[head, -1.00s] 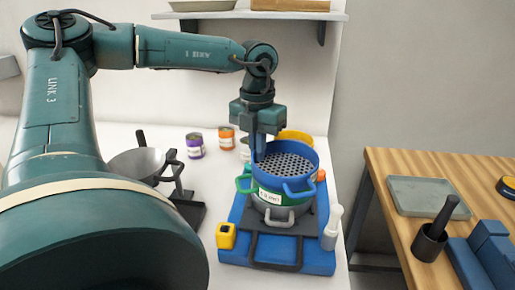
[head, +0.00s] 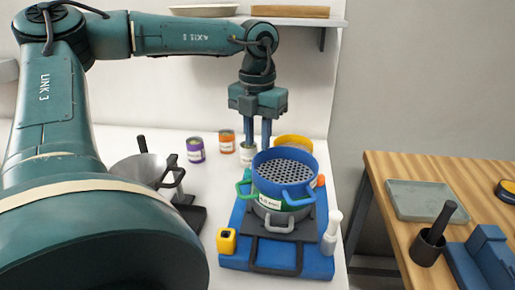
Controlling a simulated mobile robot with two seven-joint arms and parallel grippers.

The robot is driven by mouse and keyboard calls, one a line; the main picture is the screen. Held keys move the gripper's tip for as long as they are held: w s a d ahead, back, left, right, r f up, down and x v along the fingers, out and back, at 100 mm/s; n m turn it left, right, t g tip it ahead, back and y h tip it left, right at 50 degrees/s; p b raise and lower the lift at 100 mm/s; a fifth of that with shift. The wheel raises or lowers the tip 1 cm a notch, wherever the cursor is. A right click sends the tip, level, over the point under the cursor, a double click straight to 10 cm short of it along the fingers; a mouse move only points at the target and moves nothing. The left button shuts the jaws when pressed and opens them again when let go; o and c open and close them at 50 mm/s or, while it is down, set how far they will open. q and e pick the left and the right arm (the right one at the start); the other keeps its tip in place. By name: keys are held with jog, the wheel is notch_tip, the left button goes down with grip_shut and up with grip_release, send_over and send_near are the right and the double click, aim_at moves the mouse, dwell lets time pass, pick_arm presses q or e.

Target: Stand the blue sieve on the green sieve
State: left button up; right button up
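The blue sieve (head: 285,170) sits on top of the green sieve (head: 243,188) in the head view, looking level. The green sieve is mostly hidden below it; its green handle and white label show. A grey metal pan (head: 281,218) is under them, on the blue base (head: 235,250). My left gripper (head: 257,143) is above and behind the blue sieve's far rim, its two fingers pointing down, apart and empty. My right gripper is not in view.
Purple (head: 195,150) and orange (head: 226,142) cans stand behind, near a yellow bowl (head: 293,142). A white bottle (head: 331,226) and yellow device (head: 227,240) flank the stack. A wooden table (head: 385,175) is at right.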

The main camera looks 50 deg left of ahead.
pick_arm(q)
notch_tip(320, 180, up, 8)
jog(key=shift+r, duration=0.15)
dwell(0.6)
